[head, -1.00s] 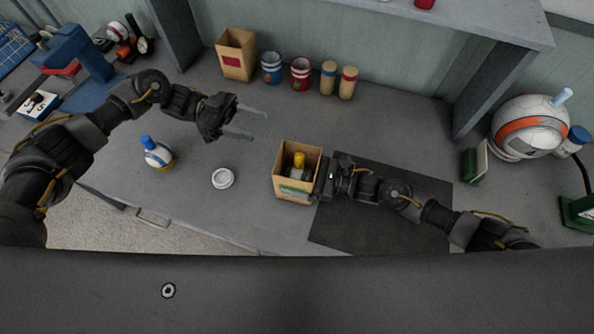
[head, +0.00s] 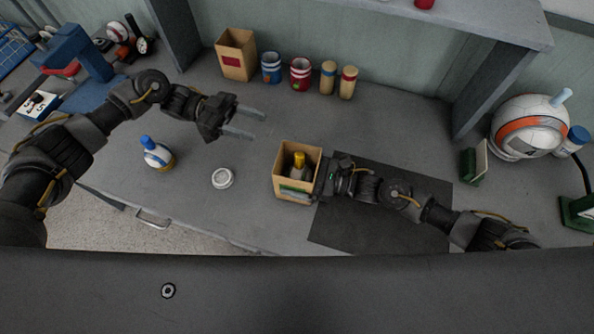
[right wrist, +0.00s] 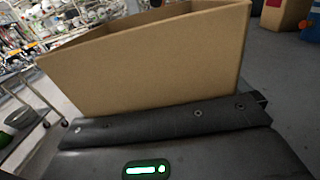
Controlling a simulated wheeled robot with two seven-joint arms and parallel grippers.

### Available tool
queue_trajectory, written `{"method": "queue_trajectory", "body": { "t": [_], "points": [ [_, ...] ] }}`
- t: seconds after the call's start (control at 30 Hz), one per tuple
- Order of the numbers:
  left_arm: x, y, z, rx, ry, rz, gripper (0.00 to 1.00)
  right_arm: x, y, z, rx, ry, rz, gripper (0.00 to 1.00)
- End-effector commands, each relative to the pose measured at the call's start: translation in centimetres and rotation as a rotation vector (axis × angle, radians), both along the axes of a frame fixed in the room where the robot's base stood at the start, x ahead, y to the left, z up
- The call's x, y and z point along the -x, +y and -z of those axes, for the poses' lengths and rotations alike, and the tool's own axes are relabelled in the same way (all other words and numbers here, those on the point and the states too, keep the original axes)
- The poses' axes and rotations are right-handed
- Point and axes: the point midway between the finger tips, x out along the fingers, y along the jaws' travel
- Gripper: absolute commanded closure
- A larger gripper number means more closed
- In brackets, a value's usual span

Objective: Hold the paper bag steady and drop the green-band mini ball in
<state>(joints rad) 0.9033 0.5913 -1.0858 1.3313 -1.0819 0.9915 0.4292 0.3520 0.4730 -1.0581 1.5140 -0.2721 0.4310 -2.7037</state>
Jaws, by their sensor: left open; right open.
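An open brown paper bag (head: 296,195) with a green label stands upright on the grey table, and a yellow-topped item (head: 299,160) is inside it. My right gripper (head: 325,180) is low against the bag's right side. Its fingertips cannot be made out; in the right wrist view the bag wall (right wrist: 150,62) rises right behind the dark gripper body. My left gripper (head: 258,126) is open and empty, above the table and up-left of the bag. I cannot make out a green-band mini ball in either view.
A second paper bag (head: 236,65) with a red label, a blue can (head: 271,72), a red can (head: 300,76) and two capped tubes (head: 328,80) line the back. A dark mat (head: 385,225) is under my right arm.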

Motion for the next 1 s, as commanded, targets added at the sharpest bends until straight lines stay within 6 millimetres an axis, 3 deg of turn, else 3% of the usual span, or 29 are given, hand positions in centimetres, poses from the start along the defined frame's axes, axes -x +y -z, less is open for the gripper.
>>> {"method": "queue_trajectory", "body": {
  "t": [0.37,0.8,1.0],
  "points": [
    [0.0,0.0,0.0,0.000,0.000,0.000,0.51,0.1,-0.5,0.0,0.001,0.000,0.000,0.00],
    [0.0,0.0,0.0,0.000,0.000,0.000,0.51,2.1,-8.6,0.1,0.003,0.001,0.001,0.00],
    [0.0,0.0,0.0,0.000,0.000,0.000,0.51,2.7,-11.0,0.0,0.002,0.000,0.001,0.00]
  ]
}}
